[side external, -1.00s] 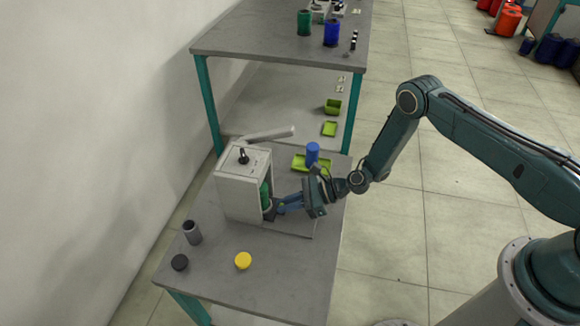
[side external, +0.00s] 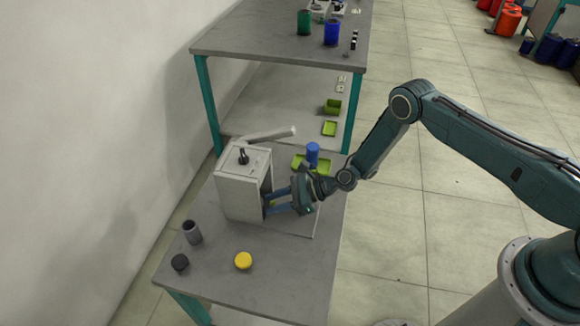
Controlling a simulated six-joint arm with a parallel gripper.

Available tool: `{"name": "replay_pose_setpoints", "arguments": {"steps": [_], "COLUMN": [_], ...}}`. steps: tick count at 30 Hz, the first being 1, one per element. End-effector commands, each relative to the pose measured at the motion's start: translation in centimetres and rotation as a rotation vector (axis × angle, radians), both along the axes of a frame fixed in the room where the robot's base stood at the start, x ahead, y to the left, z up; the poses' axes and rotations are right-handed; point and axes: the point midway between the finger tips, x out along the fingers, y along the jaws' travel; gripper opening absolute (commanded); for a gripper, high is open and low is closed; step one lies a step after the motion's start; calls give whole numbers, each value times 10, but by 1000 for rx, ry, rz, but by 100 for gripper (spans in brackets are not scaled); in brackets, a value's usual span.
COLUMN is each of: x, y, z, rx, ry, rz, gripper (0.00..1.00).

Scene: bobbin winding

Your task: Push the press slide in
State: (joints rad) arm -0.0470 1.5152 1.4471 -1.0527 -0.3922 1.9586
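The press is a pale box (side external: 240,194) on the near table, with a dark lever knob on top and a light bar behind it. Its open side faces right. My gripper (side external: 267,204) is at the low part of this opening, its two blue fingers pointing left and spread apart with a gap between them. The fingertips are at or just inside the opening; whether they touch anything is hidden. The press slide cannot be made out clearly behind the fingers.
A blue bobbin (side external: 312,153) stands by a green tray (side external: 299,162) behind my gripper. A grey cup (side external: 192,232), a black cap (side external: 180,262) and a yellow cap (side external: 243,261) are at the front. The table's front right is clear.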

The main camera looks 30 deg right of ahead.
Motion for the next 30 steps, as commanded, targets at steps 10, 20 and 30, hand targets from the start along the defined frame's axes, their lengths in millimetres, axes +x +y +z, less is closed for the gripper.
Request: {"name": "replay_pose_setpoints", "arguments": {"steps": [10,20,30], "x": [-6,-26,-48], "y": [-14,-53,-98], "z": [6,24,45], "rx": [0,1,0], "ry": [3,4,0], "rz": [-2,-5,-4], "gripper": [34,34,34]}}
